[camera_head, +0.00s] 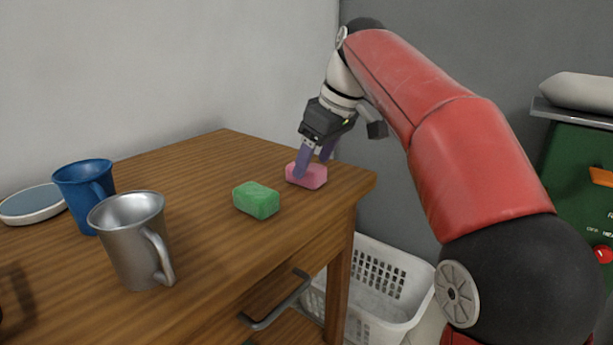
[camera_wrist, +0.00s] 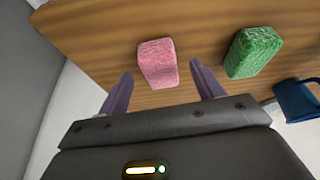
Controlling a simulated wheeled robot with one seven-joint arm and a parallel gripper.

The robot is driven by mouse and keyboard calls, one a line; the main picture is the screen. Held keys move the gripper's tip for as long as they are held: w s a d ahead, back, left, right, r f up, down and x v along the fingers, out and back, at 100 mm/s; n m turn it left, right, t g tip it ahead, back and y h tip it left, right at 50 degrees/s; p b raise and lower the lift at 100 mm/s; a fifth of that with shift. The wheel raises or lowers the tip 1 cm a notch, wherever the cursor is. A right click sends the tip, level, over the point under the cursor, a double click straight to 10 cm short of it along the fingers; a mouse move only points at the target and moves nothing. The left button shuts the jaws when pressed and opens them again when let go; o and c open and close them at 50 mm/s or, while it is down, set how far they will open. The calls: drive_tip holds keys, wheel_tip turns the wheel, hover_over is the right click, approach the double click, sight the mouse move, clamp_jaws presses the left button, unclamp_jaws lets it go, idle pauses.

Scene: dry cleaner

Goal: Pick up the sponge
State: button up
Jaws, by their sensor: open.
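A pink sponge (camera_head: 308,176) lies on the wooden table near its right corner. In the wrist view the pink sponge (camera_wrist: 158,63) is ahead of my fingers, roughly in line with the gap between them. A green sponge (camera_head: 256,200) lies to its left and nearer in the head view; in the wrist view the green sponge (camera_wrist: 253,52) is to the right, outside the gap. My gripper (camera_head: 314,170) points down at the pink sponge, its purple fingers open. The gripper (camera_wrist: 160,92) holds nothing. In the head view one finger overlaps the pink sponge; contact cannot be told.
A blue mug (camera_head: 84,192), a metal mug (camera_head: 133,240) and a round dish (camera_head: 32,204) stand on the table (camera_head: 200,165) at left. A drawer handle (camera_head: 275,305) juts from the front. A white basket (camera_head: 385,290) stands right of the table. Wood around the sponges is clear.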

drive_tip(key=x, duration=0.2)
drive_tip(key=shift+w+a+f, duration=0.1)
drive_tip(key=shift+a+f, duration=0.05)
drive_tip(key=shift+f, duration=0.2)
drive_tip(key=c, duration=1)
drive_tip(key=shift+c, duration=0.2)
drive_tip(key=shift+r, duration=0.2)
